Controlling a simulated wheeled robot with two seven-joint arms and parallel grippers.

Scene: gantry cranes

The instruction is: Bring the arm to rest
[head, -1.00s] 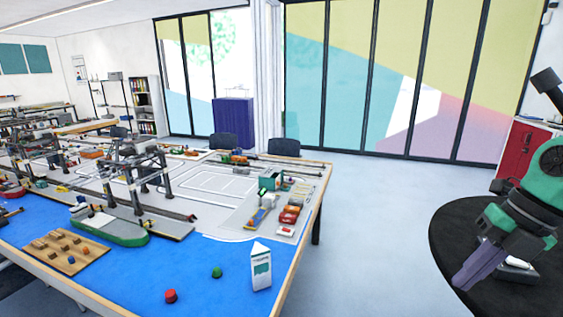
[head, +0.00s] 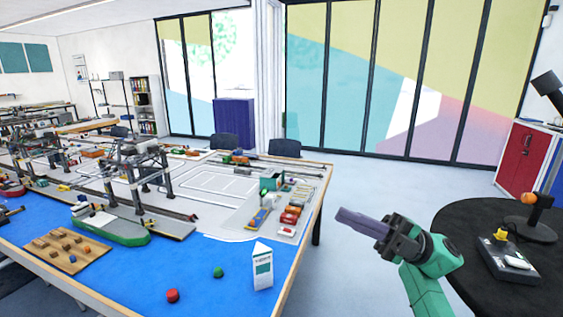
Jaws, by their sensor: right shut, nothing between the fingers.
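My right gripper (head: 358,222) is in the head view, right of centre. Its purple-grey fingers are together with nothing between them and point left. It is in the air over the gap between the model table (head: 318,195) and the round black table (head: 455,215). The green arm behind it comes up from the bottom edge. My left gripper is not in view.
The model table carries gantry cranes (head: 140,165), a green boat (head: 115,230), a white carton (head: 262,265), a red buoy (head: 172,296) and a green buoy (head: 218,272). The round table holds a control box (head: 508,260) and an orange-topped joystick (head: 532,215). Open floor lies beyond the gripper.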

